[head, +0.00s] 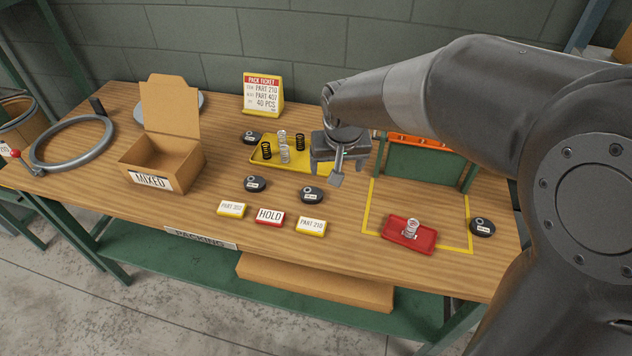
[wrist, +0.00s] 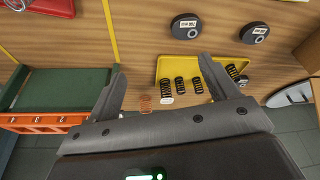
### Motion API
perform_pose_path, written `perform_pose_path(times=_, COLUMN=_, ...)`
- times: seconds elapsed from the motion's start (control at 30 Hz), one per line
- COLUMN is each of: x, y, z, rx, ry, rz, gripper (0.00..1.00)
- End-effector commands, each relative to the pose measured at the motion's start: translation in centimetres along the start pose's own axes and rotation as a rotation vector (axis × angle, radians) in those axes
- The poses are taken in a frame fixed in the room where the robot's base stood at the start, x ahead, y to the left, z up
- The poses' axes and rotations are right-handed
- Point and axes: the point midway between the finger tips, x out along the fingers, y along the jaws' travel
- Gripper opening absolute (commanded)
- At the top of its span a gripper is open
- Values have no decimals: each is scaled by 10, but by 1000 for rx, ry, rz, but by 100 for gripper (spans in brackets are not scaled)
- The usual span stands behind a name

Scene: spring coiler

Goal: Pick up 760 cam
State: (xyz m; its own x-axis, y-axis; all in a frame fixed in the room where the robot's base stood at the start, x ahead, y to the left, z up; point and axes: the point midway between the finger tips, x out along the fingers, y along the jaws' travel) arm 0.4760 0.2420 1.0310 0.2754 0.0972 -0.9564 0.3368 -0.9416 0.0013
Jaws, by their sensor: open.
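Several black disc cams lie on the wooden bench, and their labels are too small to read, so I cannot tell which is 760. In the head view one cam (head: 255,184) is left of centre, one (head: 311,195) is in front of my gripper, one (head: 252,138) is beside the yellow tray, and one (head: 482,228) is at the right edge.
The yellow tray (head: 262,163) holds several springs. A red tray (head: 408,240) with a spring sits in a yellow-taped area. The green and orange fixture (head: 418,165) stands behind it. A MIXED box (head: 150,180) is at left. Label blocks, including HOLD (head: 270,217), line the front.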

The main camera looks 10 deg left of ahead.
Motion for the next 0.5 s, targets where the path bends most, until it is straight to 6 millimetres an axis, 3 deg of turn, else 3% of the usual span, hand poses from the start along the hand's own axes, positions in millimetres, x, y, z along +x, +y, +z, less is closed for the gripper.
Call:
perform_pose_path(times=0.1, x=24, y=-27, z=-8, rx=-31, ry=-18, rz=-10, gripper=79)
perform_pose_path(times=0.2, x=34, y=-38, z=-11, rx=-43, ry=-25, rz=-14, gripper=79)
perform_pose_path(times=0.5, x=73, y=-44, z=-10, rx=-49, ry=-30, rz=-14, gripper=79)
